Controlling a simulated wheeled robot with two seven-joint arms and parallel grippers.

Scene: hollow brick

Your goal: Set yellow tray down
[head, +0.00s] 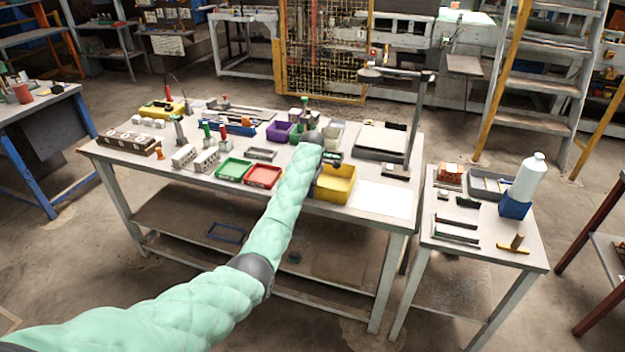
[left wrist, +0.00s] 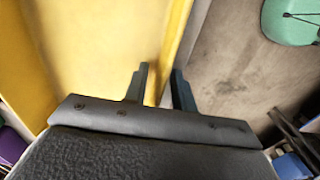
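The yellow tray (head: 337,184) is at the front edge of the work table, right of the red tray. In the left wrist view its yellow floor and wall (left wrist: 95,50) fill the left side. My left gripper (left wrist: 162,88) has its two dark fingers on either side of the tray's wall, close together, and looks shut on it. In the head view my forearm hides part of the tray and most of this gripper. I cannot tell whether the tray's underside touches the table. My right gripper is not in view.
The work table (head: 215,183) holds a green tray (head: 234,169), a red tray (head: 263,176) and a purple bin (head: 279,131). A white sheet (head: 383,198) lies right of the yellow tray. A side table (head: 455,257) carries a white bottle (head: 529,177).

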